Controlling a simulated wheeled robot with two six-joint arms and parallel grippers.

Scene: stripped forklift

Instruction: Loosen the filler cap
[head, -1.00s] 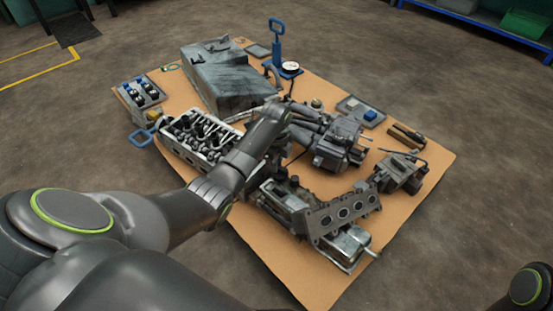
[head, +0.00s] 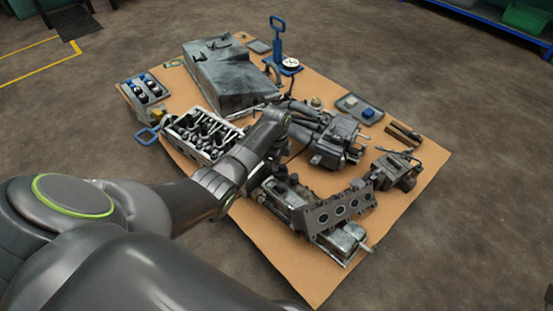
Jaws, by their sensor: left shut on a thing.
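The long grey cover (head: 290,207) lies on the front part of the brown mat, partly behind a plate with round holes. My left arm reaches in from the left, and its gripper (head: 279,172) points down at the back end of this cover. The gripper is shut on the filler cap there. The cap is small and dark, and the fingers and wrist hide most of it, so I cannot tell its turn or tilt. My right gripper is out of view.
The brown mat (head: 310,285) is crowded. A cylinder head (head: 185,140) lies left of my wrist, and a dark pump-like unit (head: 338,145) stands to the right. The holed plate (head: 345,207) stands in front. A big grey casing (head: 225,80) and a blue-handled gauge tool (head: 277,40) are behind.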

